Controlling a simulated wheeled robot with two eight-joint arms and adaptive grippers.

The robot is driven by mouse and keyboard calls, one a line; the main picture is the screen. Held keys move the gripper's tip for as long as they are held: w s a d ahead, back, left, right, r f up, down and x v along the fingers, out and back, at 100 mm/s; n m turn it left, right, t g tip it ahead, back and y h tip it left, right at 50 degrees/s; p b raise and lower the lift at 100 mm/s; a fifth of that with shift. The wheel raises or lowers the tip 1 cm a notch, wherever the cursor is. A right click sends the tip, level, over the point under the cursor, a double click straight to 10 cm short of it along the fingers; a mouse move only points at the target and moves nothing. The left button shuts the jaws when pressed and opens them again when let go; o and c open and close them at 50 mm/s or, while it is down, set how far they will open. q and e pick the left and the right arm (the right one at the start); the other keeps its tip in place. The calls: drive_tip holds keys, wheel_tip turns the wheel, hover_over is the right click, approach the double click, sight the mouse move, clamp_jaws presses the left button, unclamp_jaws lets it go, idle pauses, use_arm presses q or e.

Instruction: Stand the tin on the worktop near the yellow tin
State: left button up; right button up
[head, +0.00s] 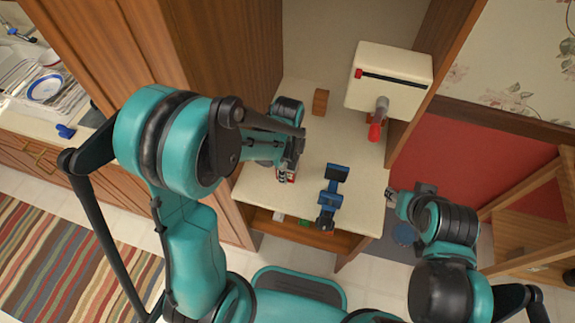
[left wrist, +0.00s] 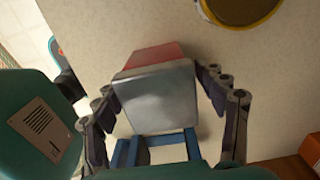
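The tin (left wrist: 158,95) has a plain grey metal face turned to the left wrist camera and a red side beyond it. In the head view only a small red and white part of it (head: 286,178) shows. The yellow tin (left wrist: 240,10) stands apart, cut by the top edge of the left wrist view. My right gripper (head: 392,194) is by the worktop's right edge; its opening is unclear.
A blue tool-like object (head: 331,195) stands right of my left gripper. A brown block (head: 320,102), a cream box (head: 390,78) and a red-handled object (head: 376,125) are toward the back. An open shelf (head: 300,232) lies below the front edge.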

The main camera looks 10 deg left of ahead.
use_arm(q)
drive_tip(key=shift+r+p, duration=0.3)
drive_tip(key=shift+r, duration=0.05)
wheel_tip(320, 180, up, 11)
drive_tip(key=p, duration=0.3)
drive_tip(key=shift+r, duration=0.2)
drive_tip(key=s+a+r+n+t, duration=0.5)
drive_tip(key=s+n, duration=0.5)
drive_tip(key=n, duration=0.8)
wheel_tip(320, 180, up, 3)
drive_tip(key=shift+s+a+f+t, duration=0.15)
drive_tip(key=shift+s+f+t, duration=0.05)
drive_tip(key=shift+t, duration=0.9)
